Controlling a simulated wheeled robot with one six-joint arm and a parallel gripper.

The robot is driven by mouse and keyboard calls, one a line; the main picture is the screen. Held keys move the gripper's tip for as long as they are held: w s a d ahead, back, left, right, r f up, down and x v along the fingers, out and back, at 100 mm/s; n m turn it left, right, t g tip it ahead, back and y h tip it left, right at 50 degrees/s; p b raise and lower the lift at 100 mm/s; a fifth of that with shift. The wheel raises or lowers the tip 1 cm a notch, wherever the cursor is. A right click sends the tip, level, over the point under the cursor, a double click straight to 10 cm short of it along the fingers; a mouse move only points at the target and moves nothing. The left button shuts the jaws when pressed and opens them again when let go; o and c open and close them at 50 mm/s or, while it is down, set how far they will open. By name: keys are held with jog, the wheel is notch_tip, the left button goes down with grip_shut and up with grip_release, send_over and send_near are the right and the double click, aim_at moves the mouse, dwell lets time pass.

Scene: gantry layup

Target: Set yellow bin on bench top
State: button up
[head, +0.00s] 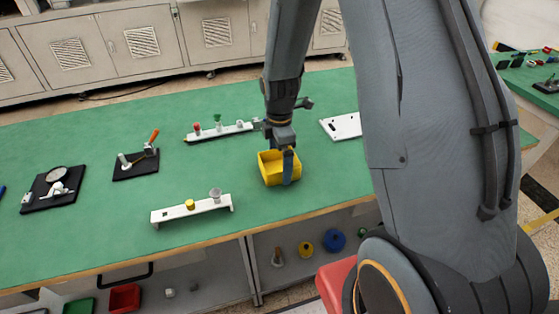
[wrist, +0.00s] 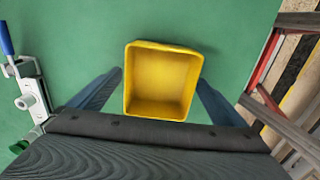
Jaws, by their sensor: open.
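The yellow bin (head: 271,174) sits upright on the green bench top (head: 95,231), toward the bench's right part in the head view. In the wrist view the bin (wrist: 162,84) is empty, with its open top facing me. My gripper (head: 288,166) is right at the bin in the head view, with one finger in front of its wall. In the wrist view the two blue fingers (wrist: 159,92) are spread on either side of the bin, with green showing between each finger and the bin. Whether the bin's base rests fully on the bench is partly hidden by the finger.
A white rack (head: 192,209) with a yellow and a grey piece stands left of the bin. Another rack (head: 222,133) with coloured pieces is behind it. A white plate (head: 341,126) lies to the right. Black boards (head: 136,165) with fixtures lie at left. Bare green surface surrounds the bin.

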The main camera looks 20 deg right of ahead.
notch_tip(320, 180, up, 11)
jog(key=b, duration=0.2)
jog(key=s+m+t, duration=0.1)
jog(key=s+m, duration=1.4)
jog(key=m, duration=0.3)
jog(key=shift+f, duration=0.25)
jog(key=shift+s, duration=0.1)
